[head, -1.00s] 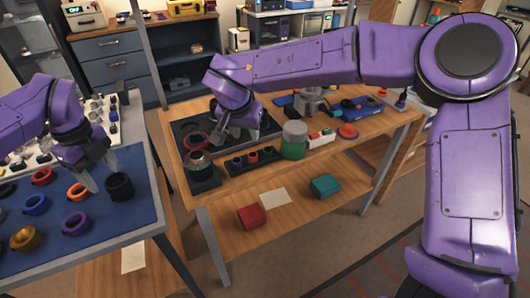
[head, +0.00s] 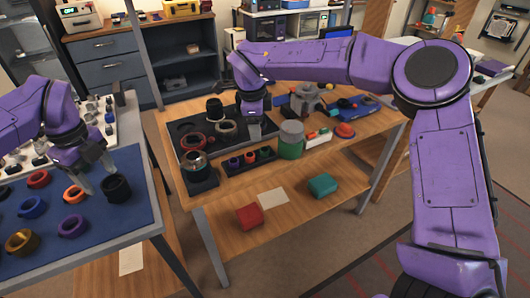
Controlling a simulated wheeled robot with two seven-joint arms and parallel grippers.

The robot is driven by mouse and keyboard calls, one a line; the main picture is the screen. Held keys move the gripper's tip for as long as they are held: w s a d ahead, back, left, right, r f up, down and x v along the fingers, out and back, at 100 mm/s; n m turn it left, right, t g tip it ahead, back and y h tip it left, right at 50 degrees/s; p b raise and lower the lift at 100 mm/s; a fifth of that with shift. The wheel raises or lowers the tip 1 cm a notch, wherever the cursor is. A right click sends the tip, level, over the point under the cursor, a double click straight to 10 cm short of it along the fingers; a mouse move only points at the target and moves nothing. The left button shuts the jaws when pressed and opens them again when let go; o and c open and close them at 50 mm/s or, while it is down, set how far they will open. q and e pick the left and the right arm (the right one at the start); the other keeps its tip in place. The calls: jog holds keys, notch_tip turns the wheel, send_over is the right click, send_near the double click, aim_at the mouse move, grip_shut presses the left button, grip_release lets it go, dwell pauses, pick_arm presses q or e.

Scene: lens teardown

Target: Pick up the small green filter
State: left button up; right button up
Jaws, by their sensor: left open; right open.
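The small green filter (head: 266,152) appears at the right end of a narrow black rack (head: 228,172) on the wooden table, beside two purple-looking rings (head: 234,162). My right gripper (head: 256,137) is open and empty, pointing down just behind and above the rack, close to the green filter but apart from it as far as I can see. My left gripper (head: 98,190) is open over the blue mat (head: 110,222), beside a black ring (head: 117,188); whether it touches that ring I cannot tell.
A black tray (head: 180,128) with a black cylinder (head: 214,108) and rings lies left of my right gripper. A green and grey jar (head: 291,140) stands just right of the rack. A dark lens-like cylinder (head: 195,165) stands at the rack's left.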

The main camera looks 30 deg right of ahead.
aim_at(264, 150)
jog(key=f+m, duration=0.3)
jog(key=m, duration=0.7)
jog(key=d+f+m+g+y, duration=0.1)
jog(key=f+m, duration=0.2)
jog(key=m, duration=0.7)
jog(key=d+f+m, duration=0.1)
jog(key=f+m, duration=0.2)
jog(key=m, duration=0.6)
jog(key=shift+w+d+f+m, duration=0.2)
jog(key=shift+w+f+m, duration=0.05)
jog(key=shift+m, duration=0.15)
jog(key=c, duration=1.1)
